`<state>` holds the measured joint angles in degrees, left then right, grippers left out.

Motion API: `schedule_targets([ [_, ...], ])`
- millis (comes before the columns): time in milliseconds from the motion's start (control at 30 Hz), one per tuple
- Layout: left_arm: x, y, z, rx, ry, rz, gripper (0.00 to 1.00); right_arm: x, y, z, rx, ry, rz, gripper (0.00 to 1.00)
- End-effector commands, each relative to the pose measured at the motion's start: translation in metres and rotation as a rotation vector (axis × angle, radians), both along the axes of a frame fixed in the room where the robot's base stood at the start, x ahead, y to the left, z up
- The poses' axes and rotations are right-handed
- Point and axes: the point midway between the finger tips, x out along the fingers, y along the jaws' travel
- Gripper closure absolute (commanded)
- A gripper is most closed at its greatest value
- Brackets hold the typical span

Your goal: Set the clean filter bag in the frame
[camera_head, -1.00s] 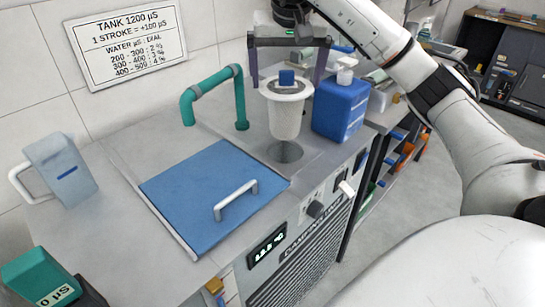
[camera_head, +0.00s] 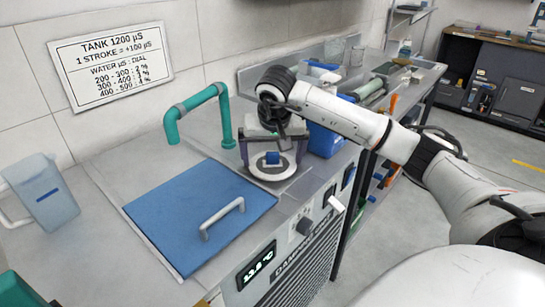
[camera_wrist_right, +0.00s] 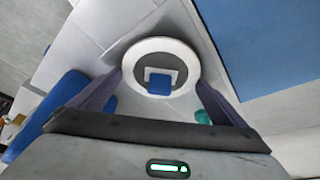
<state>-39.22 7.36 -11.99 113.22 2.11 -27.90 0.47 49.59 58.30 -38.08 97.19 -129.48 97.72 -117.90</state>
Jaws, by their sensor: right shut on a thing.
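The clean filter bag (camera_head: 258,164) has a white rim, a grey inside and a blue tab (camera_head: 272,157) on a white bracket. Its rim is now low over the round opening in the bench top, and its tapered body is hidden below. I cannot tell whether the rim touches the bench. My right gripper (camera_head: 272,153) comes from above with its purple fingers on either side of the rim, shut on the bag. In the right wrist view the white rim (camera_wrist_right: 184,57) shows between the fingers. My left gripper is not in view.
A blue lid (camera_head: 190,215) with a white handle lies left of the bag. A green pipe (camera_head: 225,120) stands close behind. A clear pitcher (camera_head: 40,190) stands far left.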

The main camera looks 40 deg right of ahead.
Motion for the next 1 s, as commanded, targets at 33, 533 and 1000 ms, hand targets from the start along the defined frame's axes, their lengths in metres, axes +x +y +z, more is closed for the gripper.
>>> schedule_targets([
  [33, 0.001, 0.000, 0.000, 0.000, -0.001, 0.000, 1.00, 0.000, 0.000, 0.000, 0.000, -0.003, 0.000, 0.46],
  [533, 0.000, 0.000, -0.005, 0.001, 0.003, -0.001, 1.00, 0.000, 0.000, -0.010, 0.001, 0.001, 0.000, 0.46],
  [1000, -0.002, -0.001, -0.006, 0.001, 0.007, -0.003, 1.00, -0.002, 0.002, -0.019, 0.006, 0.013, -0.001, 0.00],
])
